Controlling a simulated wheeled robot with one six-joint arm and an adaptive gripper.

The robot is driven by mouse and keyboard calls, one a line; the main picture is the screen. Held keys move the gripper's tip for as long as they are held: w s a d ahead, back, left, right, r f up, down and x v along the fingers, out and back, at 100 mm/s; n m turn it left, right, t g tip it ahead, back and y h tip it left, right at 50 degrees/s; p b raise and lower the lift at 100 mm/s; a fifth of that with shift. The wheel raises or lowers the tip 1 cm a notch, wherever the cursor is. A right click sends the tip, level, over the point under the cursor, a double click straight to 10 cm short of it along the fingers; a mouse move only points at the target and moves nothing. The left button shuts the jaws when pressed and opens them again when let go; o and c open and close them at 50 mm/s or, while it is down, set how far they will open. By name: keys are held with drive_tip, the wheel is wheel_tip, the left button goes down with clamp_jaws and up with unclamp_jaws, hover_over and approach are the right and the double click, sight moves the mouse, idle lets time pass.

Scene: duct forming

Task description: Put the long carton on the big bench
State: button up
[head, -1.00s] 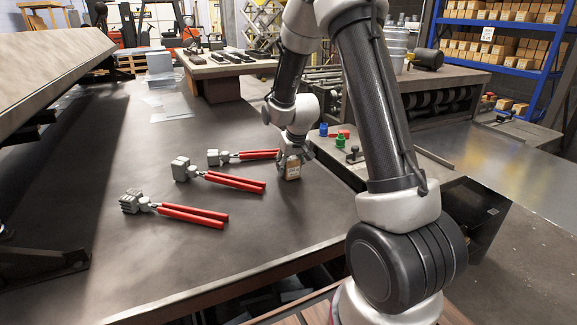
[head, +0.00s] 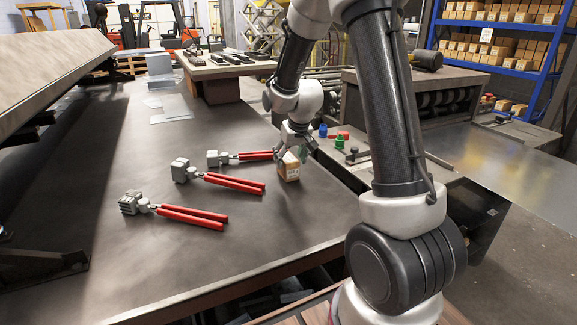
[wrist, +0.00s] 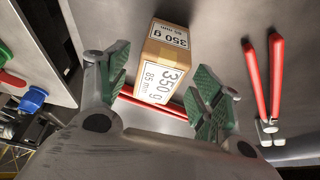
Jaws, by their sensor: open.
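The long carton (head: 289,168) is a small brown box with white labels, standing on the big bench (head: 225,235). In the wrist view the carton (wrist: 162,62) shows labels reading "350 g" and "85 mm". My gripper (head: 293,148) is just above and behind the carton in the head view. In the wrist view my gripper (wrist: 158,92) is open, with green-padded fingers spread on either side of the carton's near end. Both fingers look clear of the carton, and nothing is held.
Several red-handled seaming tools (head: 192,214) lie on the bench left of the carton. Coloured buttons (head: 339,142) sit on a machine ledge to the right. Metal sheets (head: 172,107) lie farther back. The front middle of the bench is bare.

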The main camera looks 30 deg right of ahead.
drive_tip(key=s+r, duration=1.5)
drive_tip(key=r, duration=0.1)
drive_tip(key=s+a+r, duration=0.1)
drive_tip(key=s, duration=1.6)
drive_tip(key=shift+s+a+r, duration=0.15)
drive_tip(key=shift+s+r, duration=0.2)
